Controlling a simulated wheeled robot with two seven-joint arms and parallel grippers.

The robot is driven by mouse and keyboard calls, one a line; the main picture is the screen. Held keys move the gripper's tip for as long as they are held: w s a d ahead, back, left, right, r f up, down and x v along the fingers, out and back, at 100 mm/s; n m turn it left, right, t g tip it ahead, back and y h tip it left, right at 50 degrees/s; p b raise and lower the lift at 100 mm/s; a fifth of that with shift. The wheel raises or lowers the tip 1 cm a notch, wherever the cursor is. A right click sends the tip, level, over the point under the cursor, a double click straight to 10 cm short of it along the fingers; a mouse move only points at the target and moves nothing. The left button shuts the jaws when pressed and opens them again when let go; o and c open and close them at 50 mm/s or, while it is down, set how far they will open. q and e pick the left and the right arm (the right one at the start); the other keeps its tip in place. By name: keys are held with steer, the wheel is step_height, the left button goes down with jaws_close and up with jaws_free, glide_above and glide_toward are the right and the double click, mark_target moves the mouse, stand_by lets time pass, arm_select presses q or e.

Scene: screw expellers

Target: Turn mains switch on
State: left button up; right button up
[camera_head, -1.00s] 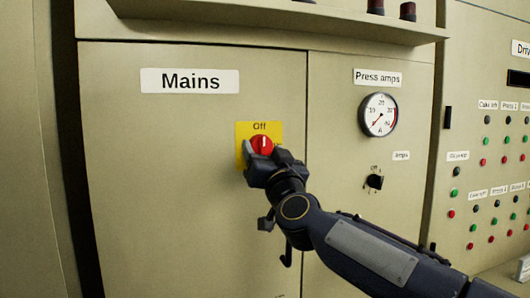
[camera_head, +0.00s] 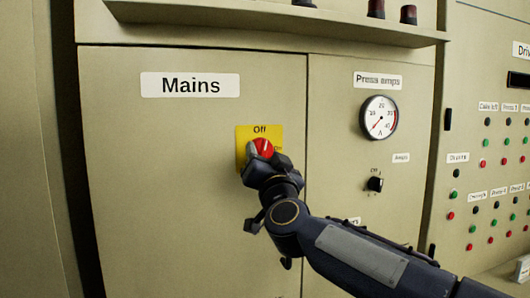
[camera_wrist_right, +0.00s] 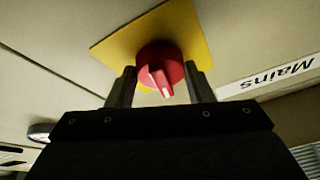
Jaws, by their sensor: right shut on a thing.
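The mains switch (camera_head: 263,147) is a red rotary knob with a white mark, on a yellow plate (camera_head: 244,133) below the "Mains" label (camera_head: 190,85). The plate reads "Off" at the top and "On" at the right. The white mark is tilted right of upright, between the two words. My right gripper (camera_head: 262,157) is shut on the knob, one finger on each side. The right wrist view shows the red knob (camera_wrist_right: 160,68) between the two fingers (camera_wrist_right: 161,88). The knob's lower part is hidden by the gripper in the head view. My left gripper is not in view.
The knob is on a flat beige cabinet door (camera_head: 150,200). To the right are a "Press amps" gauge (camera_head: 379,117), a small black knob (camera_head: 375,184) and a panel of red and green buttons (camera_head: 492,180). A ledge (camera_head: 270,18) juts out above.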

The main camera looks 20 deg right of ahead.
steer(key=m, duration=0.1)
steer(key=m+h+p, duration=0.1)
steer(key=m, duration=0.1)
steer(key=m+h, duration=0.1)
steer(key=m, duration=0.1)
steer(key=shift+a+r+g+p, duration=0.1)
steer(key=shift+a+g+p, duration=0.15)
steer(key=shift+g+p, duration=0.15)
steer(key=m+h+p, duration=0.1)
steer(key=m, duration=0.1)
steer(key=m+g+h, duration=0.1)
steer(key=m, duration=0.2)
steer(key=shift+a+r+g+p, duration=0.1)
steer(key=shift+g+p, duration=0.2)
steer(key=shift+p, duration=0.05)
steer(key=m+p, duration=0.1)
steer(key=m, duration=0.1)
steer(key=m+g+h+p, duration=0.1)
steer(key=m, duration=0.2)
steer(key=shift+r+g, duration=0.1)
steer(key=shift+g, duration=0.2)
steer(key=shift+m+g+p, duration=0.7)
steer(key=shift+m+p, duration=0.15)
steer(key=shift+m, duration=1.05)
steer(key=o, duration=1.4)
